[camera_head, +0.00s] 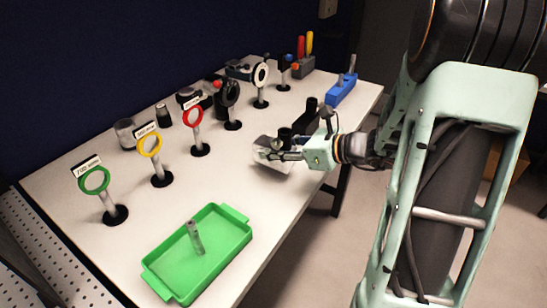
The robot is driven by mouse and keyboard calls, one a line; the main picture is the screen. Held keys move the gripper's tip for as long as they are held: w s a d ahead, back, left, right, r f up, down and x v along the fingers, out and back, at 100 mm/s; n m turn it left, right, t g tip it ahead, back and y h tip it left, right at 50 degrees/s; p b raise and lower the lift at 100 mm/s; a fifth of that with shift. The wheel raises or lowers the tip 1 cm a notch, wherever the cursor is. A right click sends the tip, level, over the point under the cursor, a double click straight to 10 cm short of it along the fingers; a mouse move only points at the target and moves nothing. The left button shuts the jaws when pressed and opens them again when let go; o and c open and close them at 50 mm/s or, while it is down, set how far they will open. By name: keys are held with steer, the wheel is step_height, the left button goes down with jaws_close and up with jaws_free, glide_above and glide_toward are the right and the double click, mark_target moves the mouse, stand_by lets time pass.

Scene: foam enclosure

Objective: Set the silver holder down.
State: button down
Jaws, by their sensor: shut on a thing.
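My gripper (275,153) is at the right side of the white table, reaching in from the right. It is shut on the silver holder (273,164), a small pale silver piece partly hidden by the fingers. The holder is low over the table near its right edge; I cannot tell whether it touches the surface. A dark round part shows just above the fingers.
Green (94,180), yellow (149,146) and red (192,117) rings on stands line the left. A dark object (308,116) stands behind my gripper. The table's middle is clear.

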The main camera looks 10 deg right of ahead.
steer(key=shift+w+f, duration=0.3)
steer(key=shift+f, duration=1.45)
steer(key=shift+b, duration=0.3)
steer(key=shift+f, duration=0.25)
steer(key=c, duration=1.3)
jaws_free()
steer(key=shift+r, duration=0.1)
